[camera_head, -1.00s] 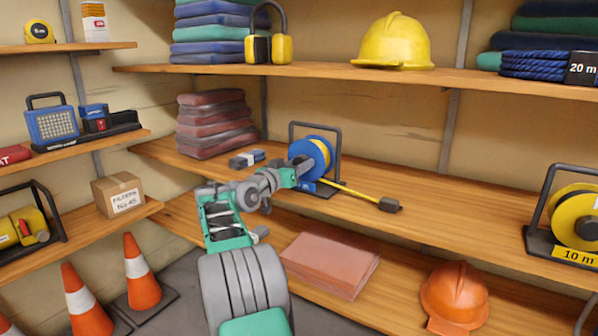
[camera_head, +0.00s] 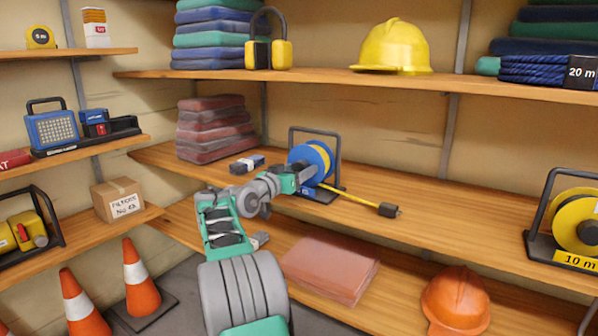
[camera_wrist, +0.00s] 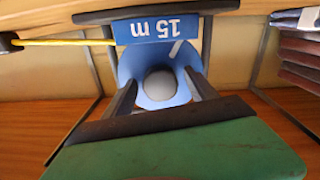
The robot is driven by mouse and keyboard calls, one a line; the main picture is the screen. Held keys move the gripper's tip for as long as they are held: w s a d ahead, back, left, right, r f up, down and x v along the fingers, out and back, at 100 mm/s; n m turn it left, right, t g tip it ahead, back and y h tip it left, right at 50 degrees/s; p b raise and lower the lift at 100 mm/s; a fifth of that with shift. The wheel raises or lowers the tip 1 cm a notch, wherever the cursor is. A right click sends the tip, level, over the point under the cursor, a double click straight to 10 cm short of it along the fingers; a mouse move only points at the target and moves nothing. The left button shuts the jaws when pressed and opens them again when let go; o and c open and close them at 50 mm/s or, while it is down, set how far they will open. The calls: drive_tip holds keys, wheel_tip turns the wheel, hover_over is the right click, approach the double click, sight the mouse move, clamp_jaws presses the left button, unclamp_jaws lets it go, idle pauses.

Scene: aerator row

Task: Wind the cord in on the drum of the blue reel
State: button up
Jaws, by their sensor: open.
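The blue reel (camera_head: 325,160) stands in a dark frame on the middle shelf, and its drum has yellow cord wound on it. The yellow cord (camera_head: 350,195) runs out to the right along the shelf to a dark plug (camera_head: 388,210). In the wrist view the reel's blue face (camera_wrist: 140,65) appears upside down with a "15 m" label (camera_wrist: 155,29) and a pale round hub (camera_wrist: 158,85). My gripper (camera_wrist: 160,80) is open, its fingers on either side of the hub; contact cannot be told. In the head view my gripper (camera_head: 300,180) hides part of the reel.
A yellow reel (camera_head: 572,220) marked "10 m" stands far right. The shelf between plug and yellow reel is clear. An orange helmet (camera_head: 456,298) sits below.

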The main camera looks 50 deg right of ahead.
drive_tip(key=a+p, duration=0.1)
drive_tip(key=a, duration=0.6)
drive_tip(key=shift+s+a, duration=0.25)
drive_tip(key=shift+a, duration=0.15)
drive_tip(key=shift+p, duration=0.3)
